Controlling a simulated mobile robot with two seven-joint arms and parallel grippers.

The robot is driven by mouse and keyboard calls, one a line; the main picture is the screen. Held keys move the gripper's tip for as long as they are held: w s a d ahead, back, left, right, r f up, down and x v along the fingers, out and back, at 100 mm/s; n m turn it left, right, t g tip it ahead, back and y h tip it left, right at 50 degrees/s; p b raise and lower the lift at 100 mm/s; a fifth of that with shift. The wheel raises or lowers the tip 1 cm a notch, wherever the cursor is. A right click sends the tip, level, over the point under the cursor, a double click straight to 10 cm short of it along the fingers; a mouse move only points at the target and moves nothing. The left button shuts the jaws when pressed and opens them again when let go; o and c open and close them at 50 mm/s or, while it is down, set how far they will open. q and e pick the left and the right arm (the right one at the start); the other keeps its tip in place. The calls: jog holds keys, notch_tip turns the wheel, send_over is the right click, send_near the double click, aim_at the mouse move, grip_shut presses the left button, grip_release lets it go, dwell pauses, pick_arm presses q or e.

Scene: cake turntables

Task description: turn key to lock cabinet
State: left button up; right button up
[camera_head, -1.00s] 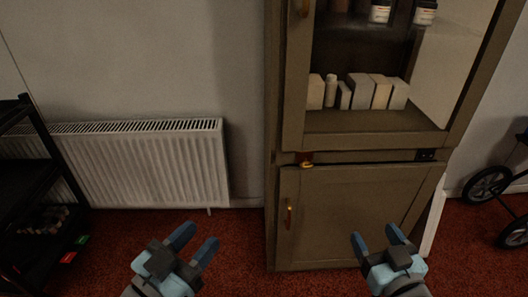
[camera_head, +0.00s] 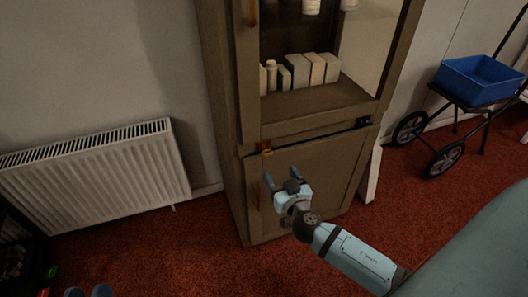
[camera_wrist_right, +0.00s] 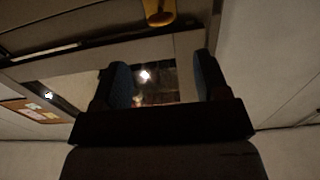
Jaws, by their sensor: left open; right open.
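The tan cabinet (camera_head: 225,150) stands at centre, with a glazed upper door and a closed solid lower door (camera_head: 325,165). A small yellow-orange key (camera_head: 265,150) shows at the seam between the doors, on the left. My right gripper (camera_head: 280,178) is open and empty in front of the lower door, below and right of the key. In the right wrist view, my right gripper (camera_wrist_right: 163,75) has its fingers apart; a yellow piece (camera_wrist_right: 160,12) lies beyond them at the top edge, key or handle, I cannot tell which.
A brass handle (camera_head: 255,195) is on the lower door's left side. White boxes (camera_head: 300,72) stand on the shelf behind glass. A radiator (camera_head: 95,175) is at left, a wheeled cart with a blue bin (camera_head: 478,80) at right. Red carpet (camera_head: 160,245) lies open in front.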

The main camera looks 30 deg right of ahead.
aim_at(269, 155)
jog(key=x, duration=1)
jog(key=shift+a, duration=0.15)
jog(key=shift+c, duration=0.2)
jog(key=c, duration=0.9)
